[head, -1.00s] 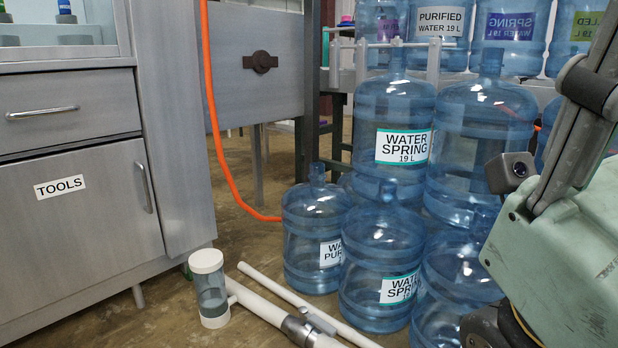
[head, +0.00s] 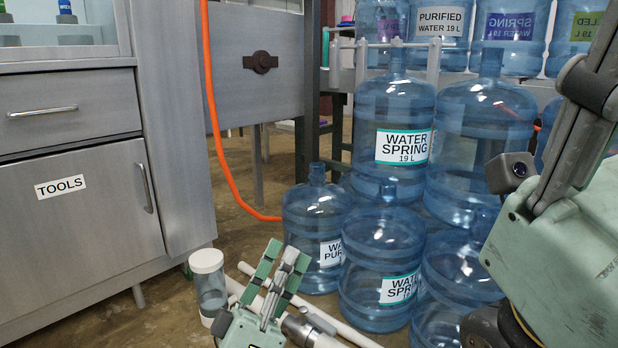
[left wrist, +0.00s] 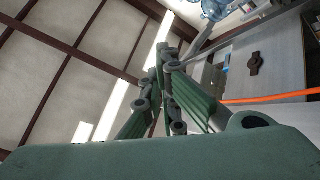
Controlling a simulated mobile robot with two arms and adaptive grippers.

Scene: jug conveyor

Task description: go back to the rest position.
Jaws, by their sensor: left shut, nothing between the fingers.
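My left gripper (head: 279,266) has its green-padded fingers pointing up at the bottom middle of the head view. It is shut and empty, in front of the white pipes on the floor. In the left wrist view my left gripper (left wrist: 160,75) points up toward the ceiling, its fingers close together with nothing between them. A large pale green arm part with a dark joint fills the right edge of the head view. My right gripper's fingers do not show.
Stacked blue water jugs (head: 392,130) stand right of centre. A grey tools cabinet (head: 75,215) is at left. An orange hose (head: 213,120) hangs behind. Bare floor shows between cabinet and jugs.

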